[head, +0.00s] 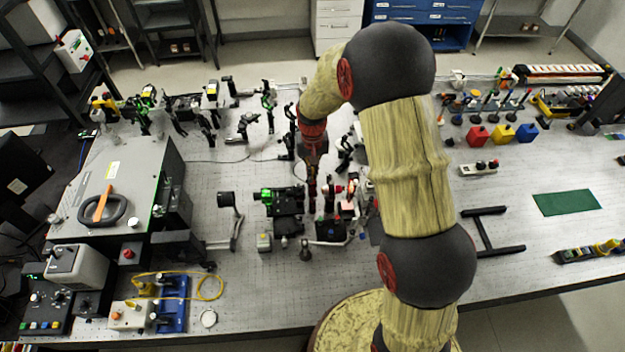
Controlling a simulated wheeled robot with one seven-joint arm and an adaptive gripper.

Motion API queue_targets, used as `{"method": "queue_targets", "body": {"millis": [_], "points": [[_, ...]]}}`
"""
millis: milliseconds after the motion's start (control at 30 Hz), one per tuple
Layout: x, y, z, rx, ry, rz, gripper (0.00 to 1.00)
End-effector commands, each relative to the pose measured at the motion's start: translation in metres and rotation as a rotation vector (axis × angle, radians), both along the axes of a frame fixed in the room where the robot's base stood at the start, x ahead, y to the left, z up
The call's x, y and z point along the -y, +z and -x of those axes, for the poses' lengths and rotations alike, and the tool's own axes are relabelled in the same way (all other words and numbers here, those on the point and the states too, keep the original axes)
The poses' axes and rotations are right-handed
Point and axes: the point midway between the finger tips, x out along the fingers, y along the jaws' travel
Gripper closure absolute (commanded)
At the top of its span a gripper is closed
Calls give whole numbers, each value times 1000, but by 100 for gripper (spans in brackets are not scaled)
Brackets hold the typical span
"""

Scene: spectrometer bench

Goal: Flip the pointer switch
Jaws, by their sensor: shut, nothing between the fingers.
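I cannot tell for certain which part is the pointer switch; it is too small or hidden from this view. Several small switches and knobs show on a grey box (75,266) and a dark control panel (46,308) at the lower left. My gripper (312,205) points down over the middle of the bench, at the end of my arm. It is shut and empty. It is among the small optical parts there, and I cannot tell whether it touches any of them. My arm hides part of the bench to its right.
A green mat (566,203) lies on clear bench there.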

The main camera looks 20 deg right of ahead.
Motion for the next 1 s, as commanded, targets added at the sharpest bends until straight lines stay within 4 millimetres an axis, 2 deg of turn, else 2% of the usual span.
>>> {"method": "queue_targets", "body": {"millis": [700,1000], "points": [[0,-11,1,-1,0,0,100],[0,0,1,-2,0,0,100]]}}
